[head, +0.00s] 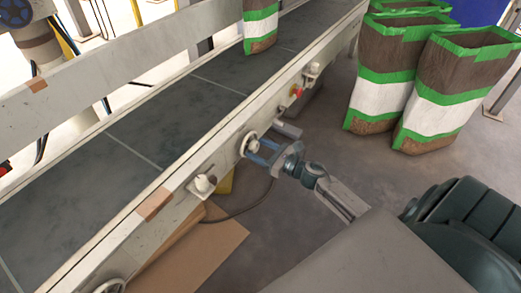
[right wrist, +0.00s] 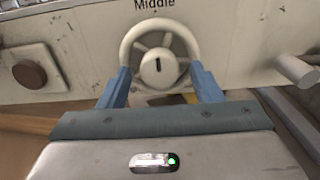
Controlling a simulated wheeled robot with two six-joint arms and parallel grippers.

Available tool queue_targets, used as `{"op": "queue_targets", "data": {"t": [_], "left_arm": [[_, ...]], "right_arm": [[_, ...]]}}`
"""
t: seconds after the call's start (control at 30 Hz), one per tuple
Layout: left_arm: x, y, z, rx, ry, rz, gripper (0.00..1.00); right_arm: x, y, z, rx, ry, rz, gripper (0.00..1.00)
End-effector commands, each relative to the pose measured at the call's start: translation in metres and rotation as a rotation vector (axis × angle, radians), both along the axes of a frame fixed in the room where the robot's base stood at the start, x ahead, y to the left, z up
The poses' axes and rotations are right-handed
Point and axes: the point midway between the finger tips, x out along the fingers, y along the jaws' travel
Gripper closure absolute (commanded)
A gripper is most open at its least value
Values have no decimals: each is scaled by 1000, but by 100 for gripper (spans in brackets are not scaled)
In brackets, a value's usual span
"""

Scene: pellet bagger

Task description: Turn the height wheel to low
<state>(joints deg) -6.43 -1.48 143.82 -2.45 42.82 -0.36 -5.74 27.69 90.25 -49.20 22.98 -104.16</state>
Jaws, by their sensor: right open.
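The height wheel (right wrist: 157,62) is a pale, spoked handwheel on the conveyor's side rail. The word "Middle" (right wrist: 155,4) stands above it, and a dark upright mark shows on its hub. In the head view the wheel (head: 247,144) is partly hidden by my right gripper (head: 259,152). My right gripper's blue fingers also show in the right wrist view (right wrist: 160,88), one at each side of the wheel's lower rim. The gripper is open around the wheel; I cannot tell whether the fingers touch it. My left gripper is not in view.
A brown knob (right wrist: 29,74) is left of the wheel and a pale peg (right wrist: 297,70) right. The conveyor belt (head: 130,125) runs behind the rail. Green-banded bags (head: 440,90) stand on the floor at right. Cardboard (head: 195,255) lies below the rail.

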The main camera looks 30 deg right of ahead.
Motion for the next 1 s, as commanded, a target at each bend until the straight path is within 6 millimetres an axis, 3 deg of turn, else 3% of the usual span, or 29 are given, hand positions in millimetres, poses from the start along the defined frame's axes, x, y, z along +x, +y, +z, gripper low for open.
{"op": "queue_targets", "data": {"t": [0.17,0.4,0.73,1.0], "left_arm": [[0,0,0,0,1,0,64],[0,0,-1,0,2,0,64],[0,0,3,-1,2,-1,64],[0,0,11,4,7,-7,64]], "right_arm": [[0,0,0,0,0,0,41],[0,0,0,-1,0,0,86],[0,0,1,38,16,0,86],[0,0,3,193,80,0,86]]}}
